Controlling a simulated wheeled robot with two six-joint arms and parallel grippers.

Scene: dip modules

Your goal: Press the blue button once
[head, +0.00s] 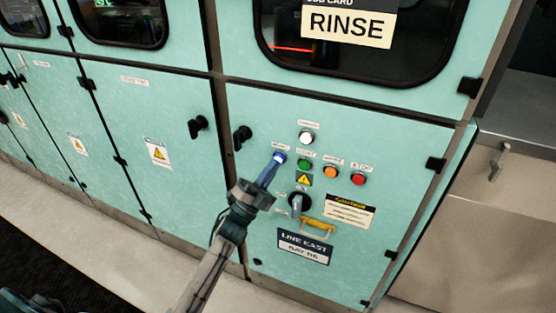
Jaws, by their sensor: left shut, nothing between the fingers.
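The blue button (280,157) is at the left end of a row of buttons on the teal cabinet panel in the head view. It looks bright, with a whitish centre. My left gripper (270,168) is shut and empty, its fingers pointing up and to the right. Its fingertips overlap the lower left edge of the button in the picture. I cannot tell whether they touch it or whether it is pressed in. My right gripper is not in view.
Green (304,165), orange (331,172) and red (358,179) buttons run to the right. A white button (306,138) is above. A rotary switch (297,204) and a yellow handle (317,227) are below. A black knob (242,136) is to the left.

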